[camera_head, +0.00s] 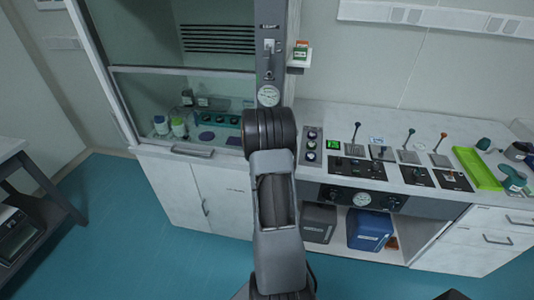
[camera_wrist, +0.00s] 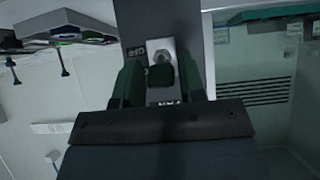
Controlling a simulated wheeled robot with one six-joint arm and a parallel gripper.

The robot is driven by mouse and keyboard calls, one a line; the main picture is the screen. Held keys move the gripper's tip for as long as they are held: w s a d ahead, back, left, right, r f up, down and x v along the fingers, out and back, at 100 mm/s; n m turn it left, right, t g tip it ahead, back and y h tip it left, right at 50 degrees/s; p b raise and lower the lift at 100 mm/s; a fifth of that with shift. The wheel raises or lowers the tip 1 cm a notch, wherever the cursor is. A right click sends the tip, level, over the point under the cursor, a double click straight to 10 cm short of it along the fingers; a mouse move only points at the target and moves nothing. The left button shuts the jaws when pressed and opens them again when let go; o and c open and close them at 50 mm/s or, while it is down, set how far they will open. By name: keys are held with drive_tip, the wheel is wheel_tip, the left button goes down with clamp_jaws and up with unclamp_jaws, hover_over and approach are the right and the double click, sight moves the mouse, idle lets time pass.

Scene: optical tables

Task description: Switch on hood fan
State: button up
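The hood's grey control column (camera_head: 270,85) stands right of the hood window in the head view. It carries a small pale switch plate (camera_head: 268,46) near the top and a round gauge (camera_head: 268,96) lower down. In the wrist view, which looks upside down, my gripper (camera_wrist: 160,74) is at the column, its two dark green fingers apart. A silvery switch plate (camera_wrist: 163,48) shows between and beyond the fingers. A dark block sits between them; I cannot tell whether it is a switch or whether they touch it. In the head view my gripper cannot be made out.
The hood sash (camera_head: 180,72) is partly raised over bottles (camera_head: 179,127) inside. A small holder with orange and green items (camera_head: 300,54) juts out right of the column. The counter (camera_head: 385,125) at right carries several levered devices and a green tray (camera_head: 477,168).

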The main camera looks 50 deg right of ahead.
drive_tip(key=shift+o, duration=1.1)
drive_tip(key=shift+r, duration=0.1)
drive_tip(key=shift+a, duration=0.1)
drive_tip(key=p+v, duration=0.1)
drive_tip(key=v, duration=1.2)
drive_tip(key=shift+s+a+p, duration=0.15)
drive_tip(key=shift+a+p, duration=0.15)
drive_tip(key=shift+p, duration=0.1)
drive_tip(key=shift+r, duration=0.15)
